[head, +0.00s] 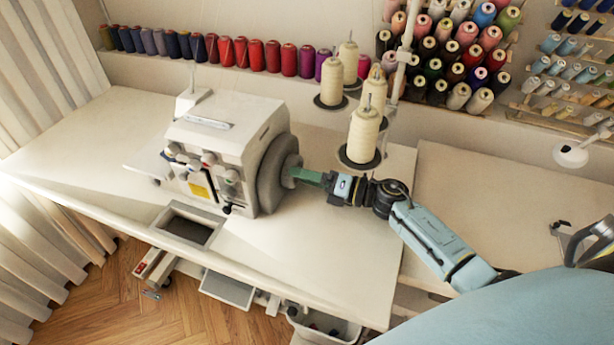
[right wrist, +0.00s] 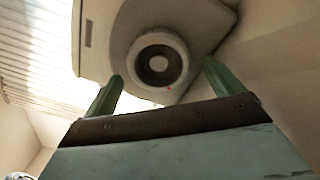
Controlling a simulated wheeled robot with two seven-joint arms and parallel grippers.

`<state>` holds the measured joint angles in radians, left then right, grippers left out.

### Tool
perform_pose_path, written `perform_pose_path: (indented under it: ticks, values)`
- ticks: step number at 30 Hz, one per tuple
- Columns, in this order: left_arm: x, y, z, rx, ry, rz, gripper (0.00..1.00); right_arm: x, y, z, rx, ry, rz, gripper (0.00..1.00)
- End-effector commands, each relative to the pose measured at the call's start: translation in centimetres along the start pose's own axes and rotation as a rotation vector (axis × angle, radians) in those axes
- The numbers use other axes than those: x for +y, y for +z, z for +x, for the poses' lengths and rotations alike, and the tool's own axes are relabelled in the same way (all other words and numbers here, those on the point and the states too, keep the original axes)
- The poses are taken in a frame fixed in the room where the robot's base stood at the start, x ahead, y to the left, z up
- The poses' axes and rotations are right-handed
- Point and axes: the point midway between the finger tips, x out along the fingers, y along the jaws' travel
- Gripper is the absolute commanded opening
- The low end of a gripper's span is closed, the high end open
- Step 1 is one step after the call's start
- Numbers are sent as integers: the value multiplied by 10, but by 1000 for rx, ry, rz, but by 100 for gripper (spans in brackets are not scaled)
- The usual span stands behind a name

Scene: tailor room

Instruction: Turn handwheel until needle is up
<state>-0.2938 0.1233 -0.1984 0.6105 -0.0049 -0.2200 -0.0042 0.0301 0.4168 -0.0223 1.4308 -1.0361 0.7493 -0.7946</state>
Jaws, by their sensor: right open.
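The sewing machine (head: 225,150) is a cream overlock-type machine on the white table. Its grey handwheel (head: 268,178) is on its right side, with a smaller hub facing my right gripper (head: 302,175). In the right wrist view the round handwheel (right wrist: 145,55) has a dark ring, a pale centre and a small red mark at its lower edge. The green fingers of my right gripper (right wrist: 162,82) are spread open, one on each side of the wheel in that view; I cannot tell whether they touch it. The needle is too small to make out. My left gripper is out of view.
Cream thread cones (head: 363,135) stand close behind my right gripper, with a thin stand pole (head: 402,60) beside them. Racks of coloured spools (head: 455,60) line the wall. The white table (head: 300,265) is clear in front of the machine and right arm.

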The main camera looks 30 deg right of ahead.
Motion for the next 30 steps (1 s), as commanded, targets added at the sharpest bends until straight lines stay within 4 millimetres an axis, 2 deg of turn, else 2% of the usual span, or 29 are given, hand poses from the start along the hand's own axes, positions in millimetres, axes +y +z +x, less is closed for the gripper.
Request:
perform_pose_path:
  ticks: [8, 19, 30]
  values:
    - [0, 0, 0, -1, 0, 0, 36, 0, 0, 2, 0, 0, 0, 93]
    - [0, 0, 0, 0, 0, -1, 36, 0, 0, 2, 0, 0, 0, 48]
    - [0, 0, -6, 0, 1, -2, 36, 1, 1, 1, 1, -1, 80, 48]
